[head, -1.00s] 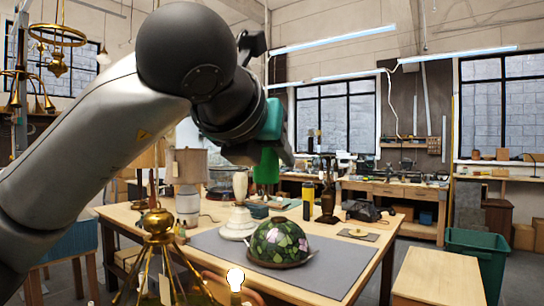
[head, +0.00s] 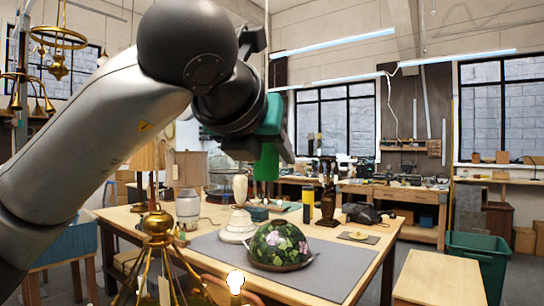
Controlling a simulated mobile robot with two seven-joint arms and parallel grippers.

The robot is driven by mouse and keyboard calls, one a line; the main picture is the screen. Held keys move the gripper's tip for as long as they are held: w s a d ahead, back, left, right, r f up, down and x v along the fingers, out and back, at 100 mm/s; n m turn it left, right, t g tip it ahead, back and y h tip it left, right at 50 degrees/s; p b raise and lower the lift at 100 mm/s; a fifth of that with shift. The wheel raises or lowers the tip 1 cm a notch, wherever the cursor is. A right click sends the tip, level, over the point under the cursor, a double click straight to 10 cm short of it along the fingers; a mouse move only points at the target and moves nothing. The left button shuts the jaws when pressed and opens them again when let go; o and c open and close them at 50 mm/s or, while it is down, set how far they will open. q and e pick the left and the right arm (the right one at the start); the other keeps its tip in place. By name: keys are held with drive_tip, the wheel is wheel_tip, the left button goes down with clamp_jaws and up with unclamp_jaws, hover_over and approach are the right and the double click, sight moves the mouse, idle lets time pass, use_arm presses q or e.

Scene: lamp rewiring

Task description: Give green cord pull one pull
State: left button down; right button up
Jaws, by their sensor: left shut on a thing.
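My left gripper (head: 268,118) is in the upper middle of the head view, above the far part of the workbench. Its teal parts show beside the dark wrist, and its fingertips are hard to make out. A bright green block-like piece (head: 266,163), which looks like the green cord pull, hangs directly under the gripper. The gripper appears shut on it, but the contact is partly hidden by the wrist. No cord can be made out. My right gripper is not in view.
The workbench has a grey mat (head: 335,262) carrying a floral stained-glass shade (head: 278,243) and a white tiered piece (head: 238,226). A brass lamp frame (head: 158,228) stands in front, with a bulb (head: 235,281) nearby. A green bin (head: 477,262) stands right.

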use_arm(q)
drive_tip(key=shift+r, duration=0.35)
drive_tip(key=shift+c, duration=2)
unclamp_jaws()
